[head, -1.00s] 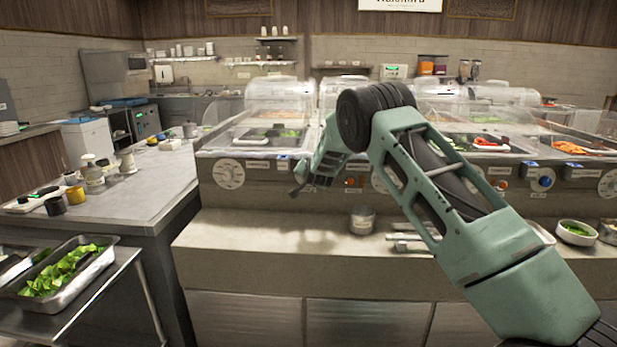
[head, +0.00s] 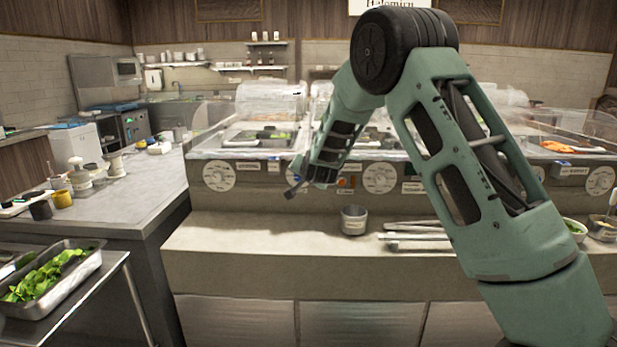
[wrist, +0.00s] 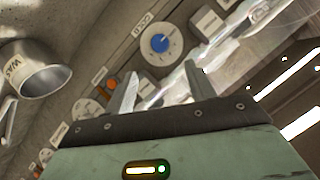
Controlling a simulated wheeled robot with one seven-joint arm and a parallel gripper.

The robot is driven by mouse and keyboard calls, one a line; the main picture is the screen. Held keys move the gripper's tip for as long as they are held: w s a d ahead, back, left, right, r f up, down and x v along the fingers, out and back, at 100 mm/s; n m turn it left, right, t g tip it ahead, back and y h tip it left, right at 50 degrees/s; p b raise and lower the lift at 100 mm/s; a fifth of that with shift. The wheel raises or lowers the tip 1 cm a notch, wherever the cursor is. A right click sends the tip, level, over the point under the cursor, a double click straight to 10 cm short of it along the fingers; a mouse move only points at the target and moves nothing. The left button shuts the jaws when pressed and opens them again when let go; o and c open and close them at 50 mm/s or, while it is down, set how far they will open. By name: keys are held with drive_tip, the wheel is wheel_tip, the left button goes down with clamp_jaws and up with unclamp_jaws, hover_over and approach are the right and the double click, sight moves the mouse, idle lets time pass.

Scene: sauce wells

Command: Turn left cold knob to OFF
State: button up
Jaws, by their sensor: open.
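The blue cold knob (wrist: 159,43) sits on a round white dial in the wrist view, with a label reading COLD beside it. I see no contact. In the head view my gripper (head: 292,189) is in front of the control panel, right of a large white dial (head: 220,177).
Clear covers stand over the wells above.

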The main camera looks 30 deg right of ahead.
drive_tip(key=shift+v, duration=2.55)
